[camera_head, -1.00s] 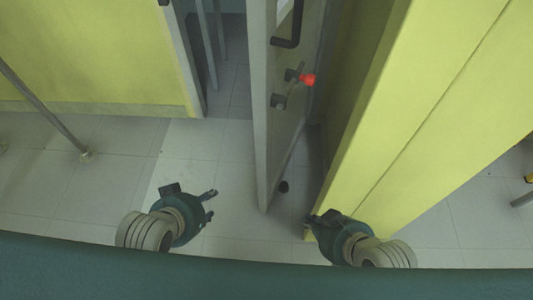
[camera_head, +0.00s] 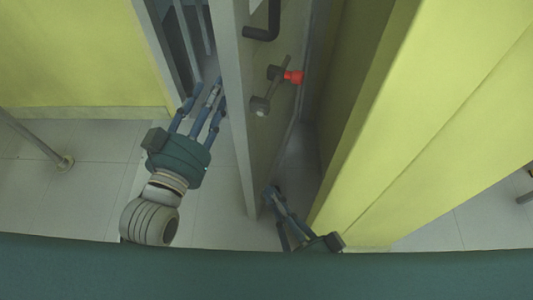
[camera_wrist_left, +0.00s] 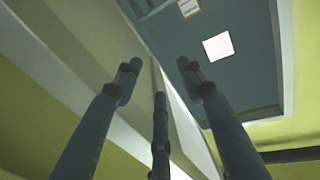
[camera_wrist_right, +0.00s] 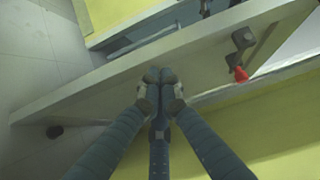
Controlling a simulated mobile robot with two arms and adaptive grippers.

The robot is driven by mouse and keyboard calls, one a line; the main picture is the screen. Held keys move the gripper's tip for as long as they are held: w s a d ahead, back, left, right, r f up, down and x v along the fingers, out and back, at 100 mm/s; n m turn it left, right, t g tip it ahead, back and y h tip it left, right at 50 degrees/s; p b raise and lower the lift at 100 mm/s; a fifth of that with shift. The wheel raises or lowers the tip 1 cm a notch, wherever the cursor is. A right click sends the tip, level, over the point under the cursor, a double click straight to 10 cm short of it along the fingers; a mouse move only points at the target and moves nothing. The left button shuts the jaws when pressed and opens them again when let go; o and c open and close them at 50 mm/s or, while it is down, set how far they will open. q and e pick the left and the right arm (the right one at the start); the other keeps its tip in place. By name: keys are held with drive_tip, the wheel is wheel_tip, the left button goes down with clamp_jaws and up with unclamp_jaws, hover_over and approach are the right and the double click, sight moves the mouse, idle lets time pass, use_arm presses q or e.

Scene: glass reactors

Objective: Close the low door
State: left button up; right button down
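The grey door (camera_head: 264,150) stands ajar in the middle of the head view, its edge towards me. Its right face carries a black handle (camera_head: 263,30) and a latch with a red knob (camera_head: 292,76). My left gripper (camera_head: 205,98) is on the left side of the door with its fingers spread and nothing between them. My right gripper (camera_head: 270,193) is low on the door's right side. In the right wrist view its fingertips (camera_wrist_right: 160,82) are together, at or very close to the door face (camera_wrist_right: 90,96); contact is unclear.
A yellow wall panel (camera_head: 425,130) stands close on the right, just beside my right gripper. Another yellow panel (camera_head: 75,60) is at the left, with a thin metal leg (camera_head: 30,138) in front.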

drive_tip(key=d+f+m+h, duration=0.1)
drive_tip(key=d+m, duration=0.1)
approach(255, 146)
drive_tip(key=x, duration=0.4)
use_arm(q)
drive_tip(key=shift+w+d+r+t, duration=0.15)
drive_tip(key=shift+r+t, duration=0.45)
drive_tip(key=shift+r, duration=0.6)
use_arm(e)
drive_tip(key=shift+w+a+f+t, duration=0.25)
drive_tip(key=shift+w+f+t, duration=0.05)
drive_tip(key=shift+w+t, duration=0.15)
